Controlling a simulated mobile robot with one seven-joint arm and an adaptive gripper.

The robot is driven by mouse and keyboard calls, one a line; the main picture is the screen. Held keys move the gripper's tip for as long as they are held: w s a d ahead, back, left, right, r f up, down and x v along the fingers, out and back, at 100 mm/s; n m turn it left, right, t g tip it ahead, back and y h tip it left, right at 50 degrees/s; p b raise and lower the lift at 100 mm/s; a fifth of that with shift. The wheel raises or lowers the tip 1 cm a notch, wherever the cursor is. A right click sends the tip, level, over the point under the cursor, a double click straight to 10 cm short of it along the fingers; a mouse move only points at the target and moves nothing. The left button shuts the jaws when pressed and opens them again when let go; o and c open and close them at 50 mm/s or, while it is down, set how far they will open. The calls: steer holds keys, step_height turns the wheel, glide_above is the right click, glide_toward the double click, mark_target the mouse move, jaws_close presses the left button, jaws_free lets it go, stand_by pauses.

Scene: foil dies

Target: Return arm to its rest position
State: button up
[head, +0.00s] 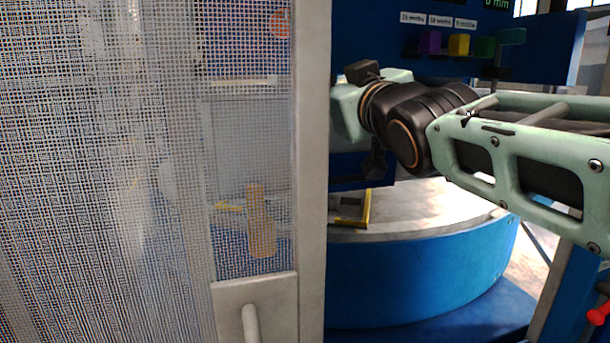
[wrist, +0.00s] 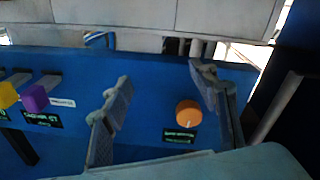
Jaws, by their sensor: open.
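My gripper (wrist: 161,80) is open in the wrist view, with its two grey fingers wide apart and nothing between them. Behind and between the fingers an orange knob (wrist: 188,113) with a white mark shows on a blue panel (wrist: 150,150). I cannot tell how far the fingers are from the panel. In the head view my mint-green and black arm reaches in from the right, above a round blue base. Its end is partly hidden there, behind the wrist and the white door frame, so the fingers are not clear.
A mesh door (head: 110,170) with a pale frame (head: 312,170) and handle (head: 251,322) fills the left, close to my arm's end. A round blue base (head: 420,285) stands below the arm. Purple (head: 430,42), yellow (head: 459,45) and green (head: 484,47) blocks sit on the back panel.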

steer(key=s+d+f+m+g+h, duration=0.2)
steer(key=s+d+f+g, duration=0.15)
steer(key=f, duration=0.55)
steer(key=s+d+f+m+g+h, duration=0.2)
steer(key=s+d+f, duration=0.15)
steer(key=f, duration=0.55)
steer(key=s+d+f+m+g, duration=0.25)
steer(key=s+f+g, duration=0.45)
steer(key=s+f, duration=1.05)
step_height(320, 180, up, 14)
steer(key=p, duration=1.5)
steer(key=shift+w+a+r+h, duration=0.15)
steer(key=shift+a+r+h, duration=0.1)
steer(key=shift+a+h, duration=0.1)
